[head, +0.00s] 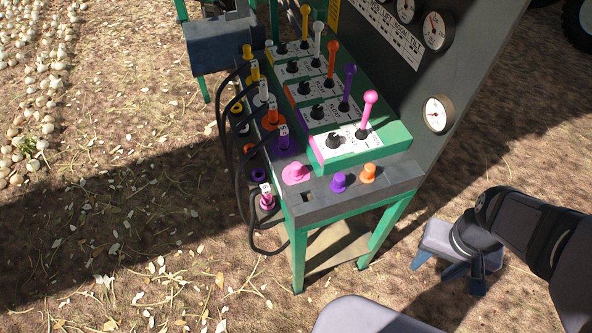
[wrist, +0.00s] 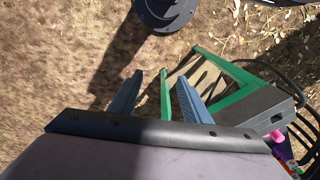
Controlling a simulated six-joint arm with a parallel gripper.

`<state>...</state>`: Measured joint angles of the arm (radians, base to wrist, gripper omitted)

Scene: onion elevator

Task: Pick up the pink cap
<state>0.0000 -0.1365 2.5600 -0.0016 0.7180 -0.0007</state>
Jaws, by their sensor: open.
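The pink cap (head: 295,173) is a round, flanged piece with a raised knob. In the head view it sits at the front left of the control stand, left of the green lever block. My gripper (head: 448,274) is at the right of the stand, well apart from the cap, with its blue fingers pointing down. In the wrist view my gripper (wrist: 160,80) is open and empty, with ground between the fingers. A small pink piece shows at the right edge of the wrist view, but I cannot tell whether it is the cap.
A pink hose coupler (head: 267,199) is left of the pink cap, with black hoses nearby. A pink lever (head: 368,110) rises behind. Open ground lies in front.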

